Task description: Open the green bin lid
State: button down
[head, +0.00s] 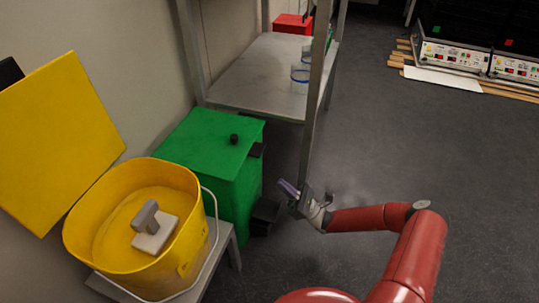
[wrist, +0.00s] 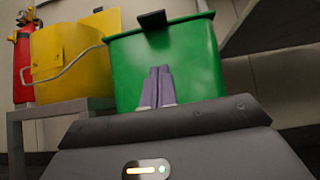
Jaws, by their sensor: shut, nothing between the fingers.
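The green bin (head: 225,185) stands on the floor between the yellow bucket and the shelf. Its green lid (head: 210,140) lies flat over the top, with a small black knob on it and a black tab (head: 256,150) at the front edge. A black pedal-like part (head: 265,214) sits low at its front. My gripper (head: 288,188) is to the right of the bin, apart from it, with its purple fingers shut and empty. In the wrist view the fingers (wrist: 157,86) point at the green bin's front (wrist: 195,60), below the black tab (wrist: 153,20).
A yellow bucket (head: 190,245) with its yellow lid (head: 55,140) raised stands on a small stand at the left, a grey-handled item inside. Open floor (head: 450,160) lies to the right.

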jog(key=t, duration=0.1)
send_near(254, 147)
jog(key=w+a+f, duration=0.1)
jog(key=w+a, duration=0.1)
jog(key=a, duration=0.1)
jog(key=shift+m, duration=0.3)
jog(key=shift+w+a+r, duration=0.1)
jog(key=shift+a+r, duration=0.15)
jog(key=shift+r, duration=0.8)
jog(key=shift+a+r, duration=0.2)
jog(key=shift+r, duration=0.85)
